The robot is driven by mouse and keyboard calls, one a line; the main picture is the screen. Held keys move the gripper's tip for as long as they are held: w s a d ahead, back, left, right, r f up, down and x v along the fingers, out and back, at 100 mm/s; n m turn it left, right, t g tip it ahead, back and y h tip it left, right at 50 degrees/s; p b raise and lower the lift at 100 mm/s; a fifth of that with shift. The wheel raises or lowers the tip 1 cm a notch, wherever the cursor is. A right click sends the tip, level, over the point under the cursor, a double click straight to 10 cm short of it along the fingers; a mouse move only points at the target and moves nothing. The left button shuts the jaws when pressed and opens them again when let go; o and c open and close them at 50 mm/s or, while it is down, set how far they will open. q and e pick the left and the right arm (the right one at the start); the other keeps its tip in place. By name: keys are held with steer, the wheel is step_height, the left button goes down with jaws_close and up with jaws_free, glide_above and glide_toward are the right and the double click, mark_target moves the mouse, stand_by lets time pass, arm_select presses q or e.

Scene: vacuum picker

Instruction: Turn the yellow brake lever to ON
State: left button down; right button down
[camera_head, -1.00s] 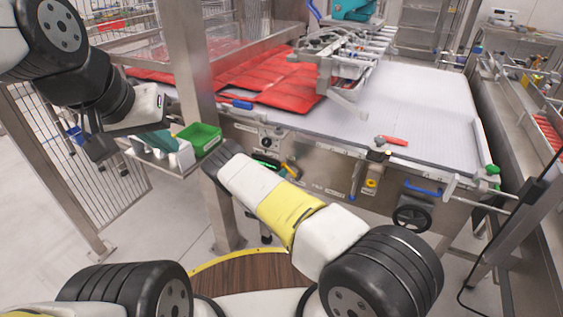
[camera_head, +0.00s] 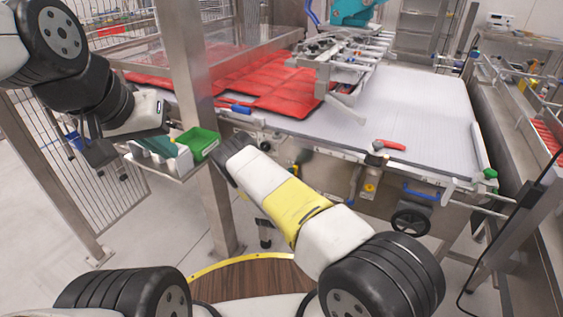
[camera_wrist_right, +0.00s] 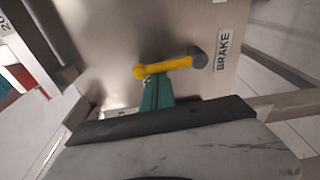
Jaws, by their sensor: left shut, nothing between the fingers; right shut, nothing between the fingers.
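The yellow brake lever (camera_wrist_right: 165,67) shows in the right wrist view, lying nearly level from a grey pivot (camera_wrist_right: 198,60) on a metal panel. A BRAKE label (camera_wrist_right: 223,50) is beside the pivot. The teal fingers of my right gripper (camera_wrist_right: 155,82) are shut and empty, with their tips at the lever's free left end; I cannot tell whether they touch it. In the head view my right gripper (camera_head: 226,158) is in front of the machine, its fingers hidden, and I cannot make out the lever. My left gripper (camera_head: 110,158) is shut and empty at the left.
A green bin (camera_head: 197,142) sits on a side tray by a steel post (camera_head: 190,80). The machine's white belt (camera_head: 400,105) carries red packs (camera_head: 260,85). A black handwheel (camera_head: 411,222) and a blue handle (camera_head: 421,190) are on the machine's front, at the right.

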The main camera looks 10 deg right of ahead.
steer(key=shift+s+d+r, duration=0.1)
steer(key=shift+s+d, duration=0.05)
steer(key=shift+d, duration=0.05)
stand_by(0.6)
